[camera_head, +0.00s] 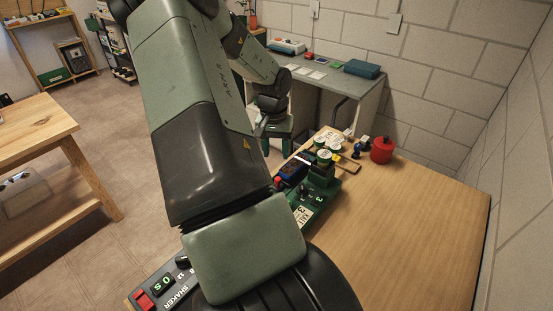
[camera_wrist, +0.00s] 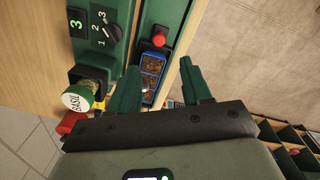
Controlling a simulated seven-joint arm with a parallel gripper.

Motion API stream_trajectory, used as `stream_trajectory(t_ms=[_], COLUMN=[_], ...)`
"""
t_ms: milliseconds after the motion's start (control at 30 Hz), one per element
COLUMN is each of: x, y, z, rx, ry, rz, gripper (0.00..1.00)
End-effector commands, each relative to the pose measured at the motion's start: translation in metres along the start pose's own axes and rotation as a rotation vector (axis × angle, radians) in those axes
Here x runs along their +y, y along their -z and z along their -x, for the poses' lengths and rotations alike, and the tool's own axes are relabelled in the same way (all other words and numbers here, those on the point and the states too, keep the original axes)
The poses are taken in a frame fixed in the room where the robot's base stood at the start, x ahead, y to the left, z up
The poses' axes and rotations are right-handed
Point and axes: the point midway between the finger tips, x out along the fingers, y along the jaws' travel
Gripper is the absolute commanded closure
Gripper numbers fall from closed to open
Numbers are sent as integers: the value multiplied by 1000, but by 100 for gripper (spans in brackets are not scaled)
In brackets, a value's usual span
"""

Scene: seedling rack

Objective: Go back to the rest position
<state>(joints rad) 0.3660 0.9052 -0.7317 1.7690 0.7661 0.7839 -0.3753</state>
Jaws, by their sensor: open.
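My gripper (camera_wrist: 160,66) shows in the wrist view with its two green fingers apart and nothing visibly held between them. Beyond the fingers lies a blue tray (camera_wrist: 152,68) with brown cells, set in a green rack; the left finger partly covers it. In the head view my arm crosses the middle of the picture and I cannot make out the fingers. The green rack (camera_head: 322,185) stands on the wooden table there, with a dark blue tray (camera_head: 293,171) on it.
A jar marked BASIL (camera_wrist: 78,97) stands beside the rack. White-lidded jars (camera_head: 323,155) and a red pot (camera_head: 382,150) stand at the table's back. A shaker panel (camera_head: 170,289) is at the front left. The wooden table (camera_head: 415,225) is clear on the right.

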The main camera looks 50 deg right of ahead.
Motion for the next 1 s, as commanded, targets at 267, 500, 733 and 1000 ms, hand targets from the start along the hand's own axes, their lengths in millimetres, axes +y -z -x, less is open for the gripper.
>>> stream_trajectory(t_ms=[267, 500, 733, 1000], x=[0, 0, -6, -80], y=[0, 0, -3, -62], z=[4, 4, 10, 95], rx=[-1, -1, 0, 4], ry=[-1, 0, 12, 169], rz=[0, 0, 8, 160], gripper=[52, 52, 52, 52])
